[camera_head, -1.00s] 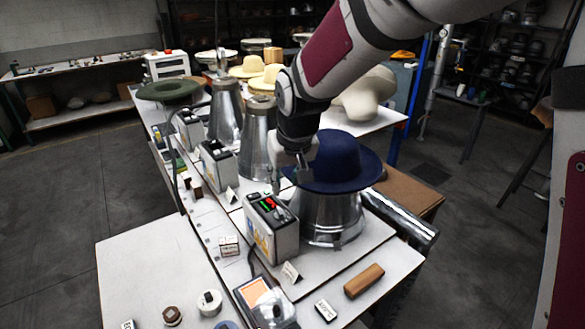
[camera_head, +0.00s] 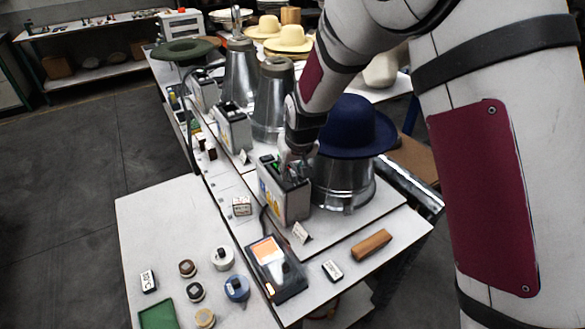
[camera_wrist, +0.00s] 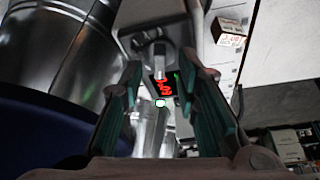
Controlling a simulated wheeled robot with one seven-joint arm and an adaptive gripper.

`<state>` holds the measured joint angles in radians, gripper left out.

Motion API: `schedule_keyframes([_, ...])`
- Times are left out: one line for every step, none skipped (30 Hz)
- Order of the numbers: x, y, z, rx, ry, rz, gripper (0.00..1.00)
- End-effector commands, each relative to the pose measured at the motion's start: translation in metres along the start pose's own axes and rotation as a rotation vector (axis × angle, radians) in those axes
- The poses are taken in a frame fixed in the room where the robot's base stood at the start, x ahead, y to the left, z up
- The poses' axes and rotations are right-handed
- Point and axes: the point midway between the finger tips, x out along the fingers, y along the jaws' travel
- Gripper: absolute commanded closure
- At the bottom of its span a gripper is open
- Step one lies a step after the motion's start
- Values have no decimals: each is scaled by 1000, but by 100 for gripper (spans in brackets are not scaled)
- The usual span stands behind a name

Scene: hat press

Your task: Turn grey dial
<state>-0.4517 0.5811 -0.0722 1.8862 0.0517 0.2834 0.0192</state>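The control box (camera_head: 284,200) stands on the table at the foot of the metal cone that carries the blue hat. In the wrist view, its top has a red lit display (camera_wrist: 162,88) and a small grey dial (camera_wrist: 159,58). My gripper (camera_wrist: 158,75) is open, with one finger on each side of the dial. I cannot tell whether the fingers touch it. In the head view, my gripper (camera_head: 296,156) is low over the top of the box and hides the dial and most of the display.
The blue hat (camera_head: 352,128) on its metal cone (camera_head: 342,183) is close to the right of my gripper. A second box (camera_head: 233,128) and more cones stand behind. In front are a device with an orange screen (camera_head: 266,250), a wooden block (camera_head: 371,245) and several small round pieces.

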Motion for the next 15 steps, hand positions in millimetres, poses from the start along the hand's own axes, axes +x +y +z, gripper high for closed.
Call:
schedule_keyframes([3, 0, 0, 0, 0, 0, 71])
schedule_keyframes([4, 0, 0, 0, 0, 0, 71])
schedule_keyframes([5, 0, 0, 0, 0, 0, 71])
schedule_keyframes([5, 0, 0, 0, 0, 0, 71])
schedule_keyframes([6, 0, 0, 0, 0, 0, 71])
schedule_keyframes([6, 0, 0, 0, 0, 0, 71])
schedule_keyframes([6, 0, 0, 0, 0, 0, 71])
schedule_keyframes([6, 0, 0, 0, 0, 0, 71])
schedule_keyframes([6, 0, 0, 0, 0, 0, 71])
schedule_keyframes([6, 0, 0, 0, 0, 0, 71])
schedule_keyframes([6, 0, 0, 1, 0, 0, 71])
schedule_keyframes([6, 0, 0, 0, 0, 0, 78])
schedule_keyframes([6, 0, 0, 1, 0, 0, 84])
schedule_keyframes([6, 0, 0, 1, 0, 0, 91])
schedule_keyframes([5, 0, 0, 0, 0, 0, 100])
